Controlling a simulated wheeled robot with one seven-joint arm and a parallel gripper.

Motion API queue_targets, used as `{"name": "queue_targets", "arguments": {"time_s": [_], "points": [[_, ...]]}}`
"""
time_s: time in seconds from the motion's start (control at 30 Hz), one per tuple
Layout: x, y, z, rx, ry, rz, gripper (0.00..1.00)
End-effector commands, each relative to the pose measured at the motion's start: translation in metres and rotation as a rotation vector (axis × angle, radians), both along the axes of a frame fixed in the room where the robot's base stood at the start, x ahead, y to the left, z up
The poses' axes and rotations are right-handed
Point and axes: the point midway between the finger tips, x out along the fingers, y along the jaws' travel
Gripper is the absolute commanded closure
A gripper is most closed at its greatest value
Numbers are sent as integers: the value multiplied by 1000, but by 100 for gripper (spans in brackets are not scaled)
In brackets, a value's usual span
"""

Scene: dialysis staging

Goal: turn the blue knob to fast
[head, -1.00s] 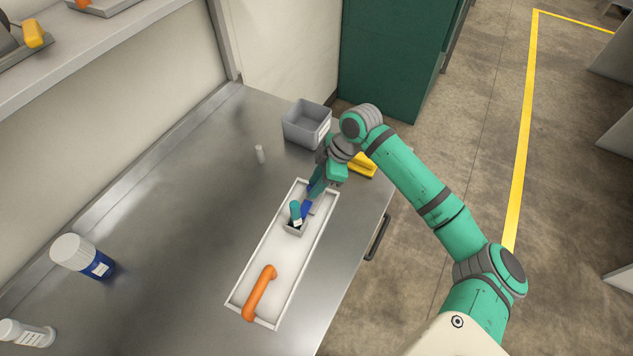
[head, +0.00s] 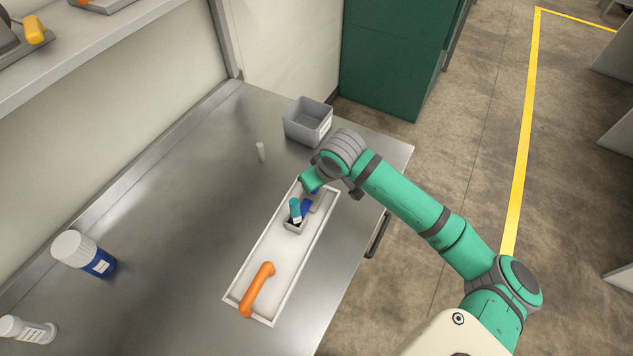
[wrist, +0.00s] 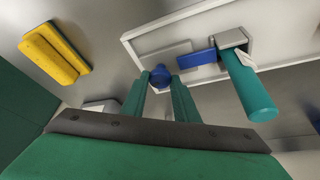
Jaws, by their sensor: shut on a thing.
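The blue knob (wrist: 160,76) shows in the wrist view between my two teal fingers, at the edge of a grey plate (wrist: 167,54) on the white panel (wrist: 141,37). My gripper (wrist: 160,88) is shut on the knob, which is partly covered by the fingers. In the head view my gripper (head: 313,187) is over the far end of the panel (head: 247,259), and my arm mostly hides the knob. I cannot read any speed marking or tell which way the knob points.
Beside the knob are a blue flat piece (wrist: 197,57) and a teal handle (wrist: 250,88) on a grey block. An orange handle (head: 257,289) is at the panel's near end.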

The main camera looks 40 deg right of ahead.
Motion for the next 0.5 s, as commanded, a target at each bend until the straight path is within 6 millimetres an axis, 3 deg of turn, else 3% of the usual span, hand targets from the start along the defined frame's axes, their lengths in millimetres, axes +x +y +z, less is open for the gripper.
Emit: {"name": "queue_targets", "arguments": {"time_s": [0.5], "points": [[2,6,0,3,0,-473,95]]}}
